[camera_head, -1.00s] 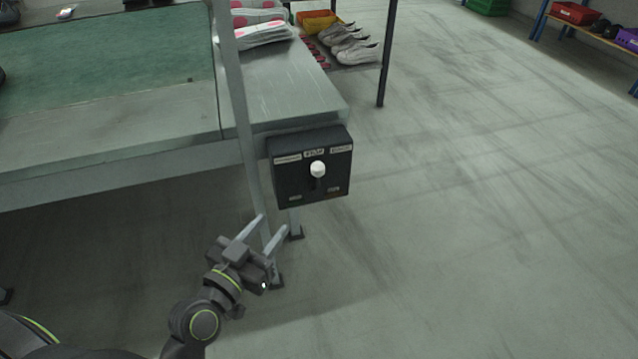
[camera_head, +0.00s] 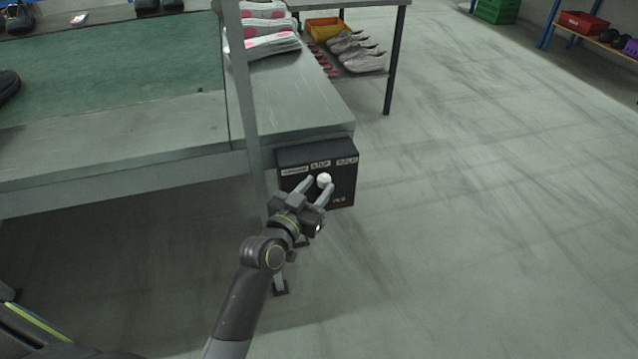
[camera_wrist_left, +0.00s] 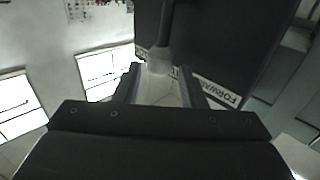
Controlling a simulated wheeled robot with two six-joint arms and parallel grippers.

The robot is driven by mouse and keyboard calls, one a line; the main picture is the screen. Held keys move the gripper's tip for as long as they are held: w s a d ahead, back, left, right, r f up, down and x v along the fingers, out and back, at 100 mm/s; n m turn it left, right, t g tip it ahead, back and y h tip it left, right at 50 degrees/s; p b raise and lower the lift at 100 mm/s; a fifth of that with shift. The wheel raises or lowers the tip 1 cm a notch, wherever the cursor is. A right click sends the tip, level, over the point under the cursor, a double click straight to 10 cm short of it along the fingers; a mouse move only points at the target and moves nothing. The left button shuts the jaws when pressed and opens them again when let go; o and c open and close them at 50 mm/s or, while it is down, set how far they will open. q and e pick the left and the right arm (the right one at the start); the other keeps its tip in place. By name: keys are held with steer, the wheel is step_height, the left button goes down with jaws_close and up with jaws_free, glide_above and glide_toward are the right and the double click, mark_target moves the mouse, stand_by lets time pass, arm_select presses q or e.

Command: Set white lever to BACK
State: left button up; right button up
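The white lever knob (camera_head: 324,180) sits on the front of a black control box (camera_head: 345,178) with labels along its top, fixed at the table's end. My left gripper (camera_head: 319,188) is at the box front, its open fingers just below and beside the knob. In the left wrist view, the pale knob (camera_wrist_left: 159,61) on its dark stem shows at the tips of the open fingers (camera_wrist_left: 160,78). A label reading FORWARD (camera_wrist_left: 216,91) shows on the box there. I cannot tell if the fingers touch the knob. My right gripper is not in view.
A metal table (camera_head: 290,105) with a green mat (camera_head: 130,65) stands behind and left. A thin post (camera_head: 243,90) rises close to the box's left side. A rack with pale shoes (camera_head: 358,52) stands behind. The floor at right is clear.

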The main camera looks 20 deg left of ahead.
arm_select(q)
steer(key=shift+w+d, duration=0.1)
steer(key=shift+w, duration=0.65)
steer(key=shift+c, duration=0.3)
jaws_close()
